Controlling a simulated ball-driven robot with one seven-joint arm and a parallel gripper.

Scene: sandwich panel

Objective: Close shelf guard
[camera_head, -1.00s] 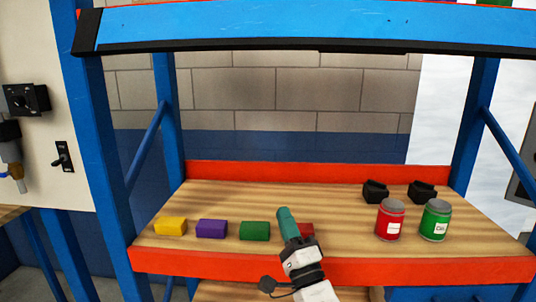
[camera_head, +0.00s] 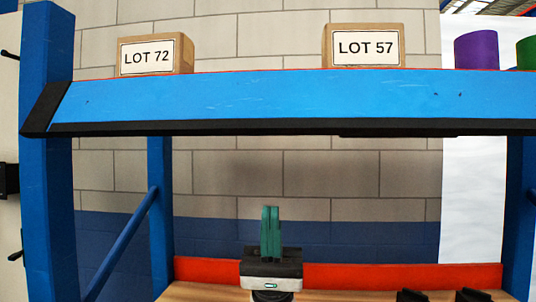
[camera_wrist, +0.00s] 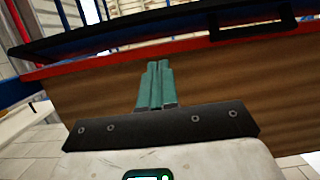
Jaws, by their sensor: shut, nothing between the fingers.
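The shelf guard appears to be the long blue panel (camera_head: 290,104) with a black lower edge across the front of the upper shelf. A black end piece (camera_head: 45,108) sits at its left end. In the wrist view a black bar (camera_wrist: 120,36) runs across the top, with a black loop handle (camera_wrist: 252,23) at upper right. My gripper (camera_head: 270,209) points up, below the panel and left of the darker strip under its edge. Its green fingers are together and empty. In the wrist view my gripper (camera_wrist: 159,66) is below and left of the handle; I cannot tell any contact.
Blue posts (camera_head: 47,200) flank the opening. Black holders (camera_head: 411,295) sit low at right on the lower shelf, before a red back strip (camera_head: 380,275).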

